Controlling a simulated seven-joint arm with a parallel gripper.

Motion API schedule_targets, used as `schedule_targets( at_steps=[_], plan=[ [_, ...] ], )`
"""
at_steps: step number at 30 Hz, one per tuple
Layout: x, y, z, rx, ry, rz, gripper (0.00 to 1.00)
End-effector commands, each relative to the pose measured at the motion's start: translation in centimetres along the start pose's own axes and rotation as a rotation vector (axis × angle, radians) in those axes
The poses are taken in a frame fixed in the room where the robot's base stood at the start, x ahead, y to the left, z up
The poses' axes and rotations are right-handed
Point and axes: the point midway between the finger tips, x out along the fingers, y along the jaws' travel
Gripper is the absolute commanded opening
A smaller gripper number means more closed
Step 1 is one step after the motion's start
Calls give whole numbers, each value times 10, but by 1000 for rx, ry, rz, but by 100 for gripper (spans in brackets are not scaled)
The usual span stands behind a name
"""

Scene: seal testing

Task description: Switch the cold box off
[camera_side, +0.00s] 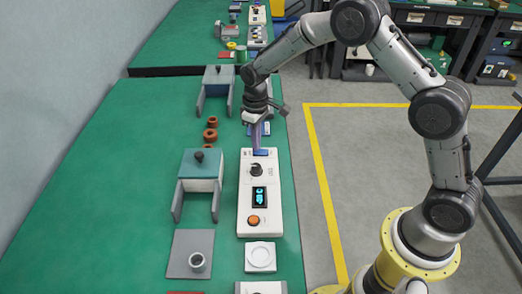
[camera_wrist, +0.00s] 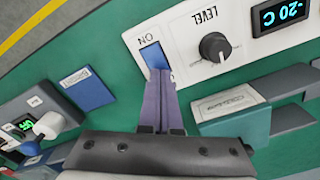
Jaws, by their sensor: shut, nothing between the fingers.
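The white control panel (camera_side: 246,205) stands near the table's right edge. It carries a dark knob (camera_side: 257,170), a lit display (camera_side: 259,197) and an orange button (camera_side: 253,220). In the wrist view the display (camera_wrist: 283,14) reads -20 C and the knob (camera_wrist: 214,46) is marked LEVEL. A blue switch (camera_wrist: 153,55) sits by an "ON" label at the panel's end. My gripper (camera_wrist: 159,76) is shut and empty, its fingertips at the switch's near edge; I cannot tell whether they touch. My gripper (camera_side: 258,149) points down there in the side view. The teal-lidded box (camera_side: 201,164) stands left of the panel.
Several brown rings (camera_side: 210,134) and another lidded box (camera_side: 217,77) lie farther back. A grey mat (camera_side: 181,248) with a cup (camera_side: 197,262) and a white square plate (camera_side: 260,257) are in front. A blue block (camera_wrist: 88,89) lies beyond the panel's switch end.

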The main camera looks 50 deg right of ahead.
Motion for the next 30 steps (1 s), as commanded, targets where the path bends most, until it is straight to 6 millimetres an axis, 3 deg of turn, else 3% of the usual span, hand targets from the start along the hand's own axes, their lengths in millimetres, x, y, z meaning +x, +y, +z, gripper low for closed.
schedule_targets(
  at_steps=[21, 30],
  plan=[
    [9, 0, 0, 0, -1, 0, 0],
    [-9, 0, 0, 0, 2, 0, 0]
  ],
)
